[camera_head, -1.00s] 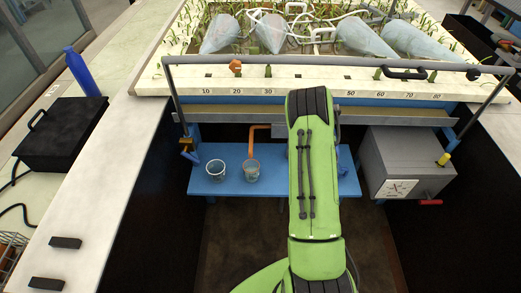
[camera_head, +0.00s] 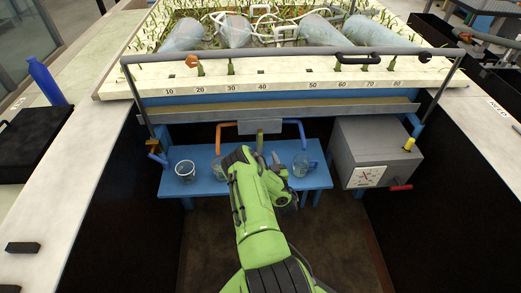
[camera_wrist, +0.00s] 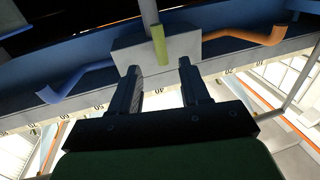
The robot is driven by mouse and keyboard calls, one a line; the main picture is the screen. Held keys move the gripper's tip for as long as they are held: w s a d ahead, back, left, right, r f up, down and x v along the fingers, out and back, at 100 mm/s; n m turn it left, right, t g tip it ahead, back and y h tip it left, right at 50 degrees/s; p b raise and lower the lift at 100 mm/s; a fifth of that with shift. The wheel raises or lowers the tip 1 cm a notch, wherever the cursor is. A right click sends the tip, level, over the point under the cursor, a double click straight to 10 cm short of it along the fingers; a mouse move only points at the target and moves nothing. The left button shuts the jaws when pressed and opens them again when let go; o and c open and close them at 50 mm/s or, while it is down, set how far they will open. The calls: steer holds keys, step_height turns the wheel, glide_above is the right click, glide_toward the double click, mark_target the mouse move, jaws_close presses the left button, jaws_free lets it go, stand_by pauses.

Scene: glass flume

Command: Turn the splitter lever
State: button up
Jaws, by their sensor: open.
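The splitter is a grey box (camera_head: 247,128) under the flume's front edge. Its short yellow-green lever (camera_head: 260,142) hangs down at the front. In the wrist view the box (camera_wrist: 128,53) and lever (camera_wrist: 158,46) lie straight ahead, at the top centre. My gripper (camera_wrist: 158,66) is open, its two dark fingers pointing at the box. The lever appears between the fingertips in the picture, a little beyond them; whether it touches them I cannot tell. In the head view my green arm reaches up below the splitter, and the fingers are hard to make out.
An orange spout (camera_head: 219,136) and a blue spout (camera_head: 303,131) leave the box's sides. Below, a blue bench (camera_head: 204,186) holds a white cup (camera_head: 185,171) and glass vessels (camera_head: 301,165). A grey box with a dial (camera_head: 365,150) stands right. A rail (camera_head: 290,54) runs above.

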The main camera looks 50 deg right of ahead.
mark_target(261, 142)
steer(key=b+x, duration=0.5)
steer(key=x, duration=0.3)
steer(key=shift+w+d+f, duration=0.15)
steer(key=shift+w+d, duration=0.05)
steer(key=shift+w, duration=0.05)
steer(key=shift+w+d, duration=0.2)
steer(key=shift+r, duration=0.2)
steer(key=shift+c, duration=0.2)
jaws_close()
